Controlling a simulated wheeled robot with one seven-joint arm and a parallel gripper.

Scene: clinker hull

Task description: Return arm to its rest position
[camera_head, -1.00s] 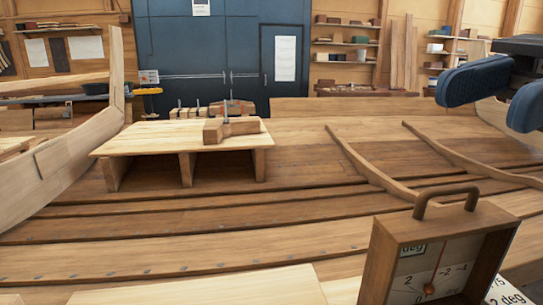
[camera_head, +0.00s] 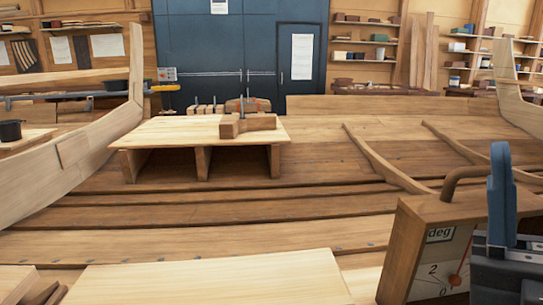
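My gripper (camera_head: 502,190) is at the right edge, in front of the wooden gauge box. A blue finger points up and dark grey parts of my arm show below it. I see it nearly edge-on, so the gap between the fingers is hidden. The gauge box (camera_head: 412,245) stands upright at the lower right, with a curved handle on top and a white dial marked "deg" with a red pointer. My gripper and arm hide the right part of the dial. I cannot tell whether they touch the box.
A low plywood stand (camera_head: 175,131) with a wooden block (camera_head: 247,125) on it sits on the planked hull (camera_head: 300,200). A pale board (camera_head: 210,280) lies in front. Curved ribs (camera_head: 380,160) run across the right. The middle planks are clear.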

